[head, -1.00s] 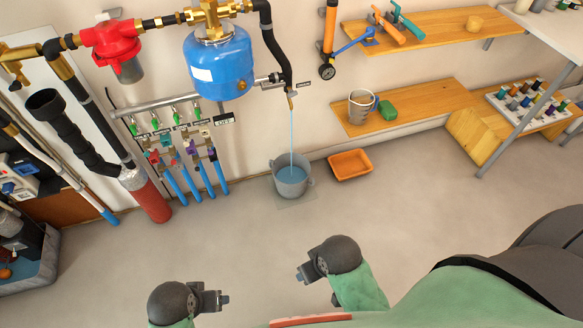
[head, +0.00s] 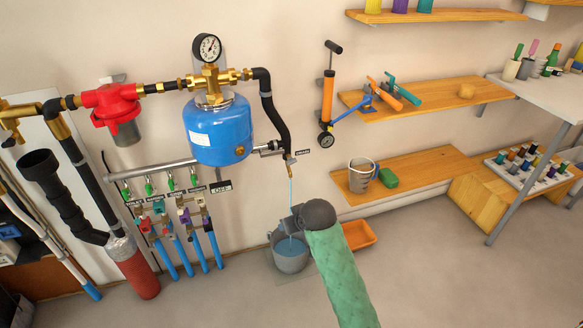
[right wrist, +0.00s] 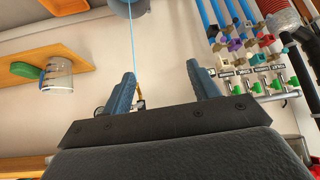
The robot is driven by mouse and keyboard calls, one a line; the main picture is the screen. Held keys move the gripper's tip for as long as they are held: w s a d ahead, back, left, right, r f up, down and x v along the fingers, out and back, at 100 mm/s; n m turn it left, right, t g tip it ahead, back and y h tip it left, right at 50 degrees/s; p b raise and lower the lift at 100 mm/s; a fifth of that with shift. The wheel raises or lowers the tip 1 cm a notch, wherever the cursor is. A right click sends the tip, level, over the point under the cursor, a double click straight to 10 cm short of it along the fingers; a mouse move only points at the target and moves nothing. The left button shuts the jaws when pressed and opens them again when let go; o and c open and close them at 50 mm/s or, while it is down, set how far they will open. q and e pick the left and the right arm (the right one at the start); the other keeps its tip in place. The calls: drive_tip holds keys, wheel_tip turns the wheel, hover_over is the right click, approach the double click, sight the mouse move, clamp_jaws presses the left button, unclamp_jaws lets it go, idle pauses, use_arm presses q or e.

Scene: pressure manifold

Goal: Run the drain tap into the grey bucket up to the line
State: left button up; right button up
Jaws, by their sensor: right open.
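The drain tap (head: 287,160) is at the lower end of the black pipe on the wall. A thin blue stream (head: 291,188) runs down from it. The grey bucket (head: 289,265) stands on the floor below, with blue water inside; I cannot make out its line. My right gripper (head: 288,222) is in front of the stream and above the bucket, below the tap in the head view. In the right wrist view, which looks upside down, its fingers (right wrist: 164,84) are apart and empty. The tap's brass outlet (right wrist: 138,92) shows between them near one finger. My left gripper is out of view.
An orange tray (head: 359,236) is on the floor right of the bucket, partly behind my arm. Coloured valves and blue pipes (head: 186,240) are to the left. A wooden shelf (head: 425,170) holds a clear jug (head: 361,177) and a green sponge (head: 389,178).

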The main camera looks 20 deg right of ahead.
drive_tip(key=w+d+f+t+b, duration=0.1)
drive_tip(key=w+d+t, duration=0.1)
drive_tip(key=w, duration=0.6)
drive_tip(key=w+d+f+t+b, duration=0.1)
drive_tip(key=w+d, duration=0.1)
drive_tip(key=w, duration=0.5)
drive_tip(key=n+t, duration=0.2)
drive_tip(key=t, duration=0.5)
approach(292, 163)
drive_tip(key=w, duration=0.4)
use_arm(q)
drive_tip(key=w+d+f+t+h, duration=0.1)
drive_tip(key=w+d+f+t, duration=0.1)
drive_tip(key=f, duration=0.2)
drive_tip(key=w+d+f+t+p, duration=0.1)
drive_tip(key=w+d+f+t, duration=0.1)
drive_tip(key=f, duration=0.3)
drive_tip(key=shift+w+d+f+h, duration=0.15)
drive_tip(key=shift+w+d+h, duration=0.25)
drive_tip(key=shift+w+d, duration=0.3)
use_arm(e)
drive_tip(key=shift+h, duration=0.3)
drive_tip(key=shift+w+a, duration=0.15)
drive_tip(key=shift+w, duration=1.55)
drive_tip(key=shift+w+a, duration=0.15)
drive_tip(key=shift+w, duration=1.55)
